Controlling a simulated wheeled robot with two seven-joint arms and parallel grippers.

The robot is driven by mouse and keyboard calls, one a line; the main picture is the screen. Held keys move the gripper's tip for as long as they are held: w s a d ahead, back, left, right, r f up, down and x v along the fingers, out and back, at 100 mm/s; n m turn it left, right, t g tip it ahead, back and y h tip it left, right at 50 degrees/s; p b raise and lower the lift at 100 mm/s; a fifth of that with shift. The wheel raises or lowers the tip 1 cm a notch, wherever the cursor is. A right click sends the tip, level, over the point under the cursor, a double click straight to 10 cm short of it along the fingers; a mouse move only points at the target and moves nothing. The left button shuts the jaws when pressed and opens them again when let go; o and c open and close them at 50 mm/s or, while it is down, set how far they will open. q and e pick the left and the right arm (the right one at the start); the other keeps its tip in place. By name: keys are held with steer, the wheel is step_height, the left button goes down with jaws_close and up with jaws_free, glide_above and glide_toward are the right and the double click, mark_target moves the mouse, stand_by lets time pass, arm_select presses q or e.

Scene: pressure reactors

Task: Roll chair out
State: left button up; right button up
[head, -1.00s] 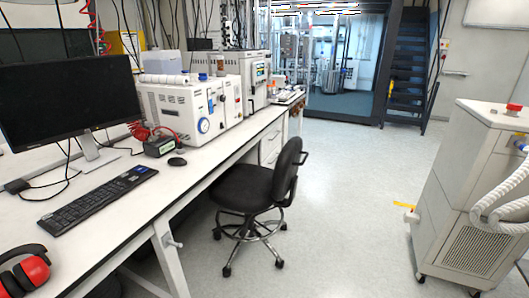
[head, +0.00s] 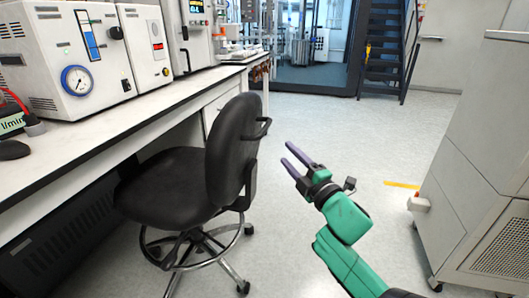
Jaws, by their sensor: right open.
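A black office chair (head: 180,185) stands at the lab bench, its seat partly under the bench top. Its upright backrest (head: 232,150) faces right and has a dark loop handle (head: 262,128) at the upper right side. Below are a chrome foot ring and a castor base (head: 205,245) on the floor. My right gripper (head: 292,153) comes in from the lower right. Its two purple fingers are open and empty, pointing up and left, apart from the chair, just right of the handle in the picture. My left gripper is not seen.
The white bench (head: 130,115) runs along the left with instruments (head: 75,60) on it. A grey wheeled cabinet (head: 480,150) stands at the right. Open floor (head: 340,130) lies between the chair and the cabinet, towards the dark stairs (head: 385,50) at the back.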

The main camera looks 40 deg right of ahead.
mark_target(264, 126)
steer(key=x, duration=1.4)
steer(key=shift+r+b, duration=0.25)
steer(key=shift+b, duration=0.05)
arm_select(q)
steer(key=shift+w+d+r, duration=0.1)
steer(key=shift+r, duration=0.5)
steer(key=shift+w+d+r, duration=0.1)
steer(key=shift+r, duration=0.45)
arm_select(e)
jaws_close()
